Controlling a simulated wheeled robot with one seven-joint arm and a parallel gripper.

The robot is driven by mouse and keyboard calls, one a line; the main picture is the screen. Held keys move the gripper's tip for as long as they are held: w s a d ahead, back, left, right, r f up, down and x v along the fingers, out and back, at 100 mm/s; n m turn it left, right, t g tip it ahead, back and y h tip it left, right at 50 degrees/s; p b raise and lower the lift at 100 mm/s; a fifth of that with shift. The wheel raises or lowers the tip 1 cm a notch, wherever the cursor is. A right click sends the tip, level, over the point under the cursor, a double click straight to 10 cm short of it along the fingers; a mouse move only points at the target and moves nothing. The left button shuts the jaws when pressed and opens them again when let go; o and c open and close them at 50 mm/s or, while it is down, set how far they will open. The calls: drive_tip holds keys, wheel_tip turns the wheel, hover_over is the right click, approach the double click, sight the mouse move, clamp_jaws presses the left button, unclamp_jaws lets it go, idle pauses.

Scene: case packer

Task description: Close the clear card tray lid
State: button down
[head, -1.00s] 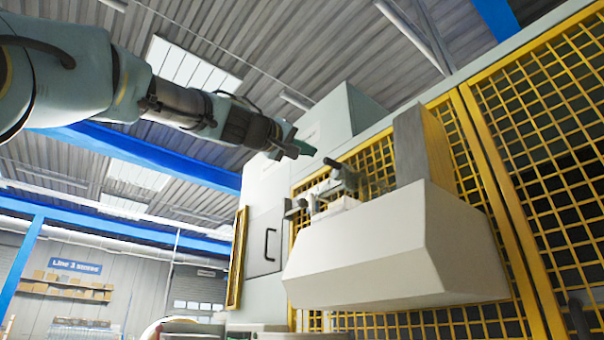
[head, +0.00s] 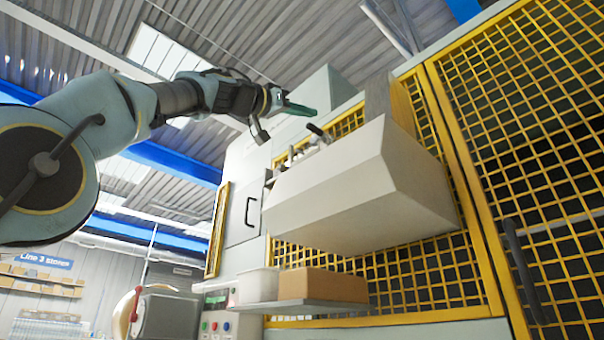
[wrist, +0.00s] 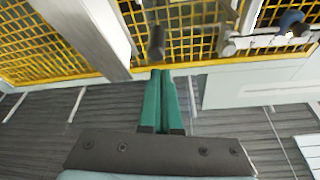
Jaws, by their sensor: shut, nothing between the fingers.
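My gripper (head: 302,108) has green fingers, shut and empty, in the air above the top left of a large pale tray-like housing (head: 350,195) on the yellow mesh guard. In the wrist view the shut fingers (wrist: 161,98) point toward the guard. A short dark handle-like bar (head: 317,130) stands at the housing's upper edge, just below and right of the fingertips, apart from them. A dark upright piece (wrist: 157,42) shows ahead of the fingertips in the wrist view. I cannot make out a clear lid; the housing's top and inside are hidden from the head view.
A grey post (head: 378,97) rises behind the housing. Below, a shelf (head: 310,307) holds a brown carton (head: 322,285) and a whitish bin (head: 258,284). A panel with buttons (head: 215,326) is lower left. The air left of the housing is open.

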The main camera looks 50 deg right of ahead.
drive_tip(key=shift+s+f+m+g+b, duration=0.15)
drive_tip(key=shift+f+m+g+b, duration=0.15)
drive_tip(key=shift+f+m+b, duration=0.25)
drive_tip(key=shift+s+f+m+g+b, duration=0.15)
drive_tip(key=shift+f+m+g+b, duration=0.2)
drive_tip(key=shift+f, duration=0.3)
drive_tip(key=shift+t, duration=0.25)
wheel_tip(320, 180, up, 4)
drive_tip(key=s+p, duration=0.2)
drive_tip(key=p, duration=0.1)
drive_tip(key=b+v, duration=0.6)
drive_tip(key=v, duration=0.4)
drive_tip(key=shift+w+a, duration=0.15)
drive_tip(key=shift+w, duration=0.1)
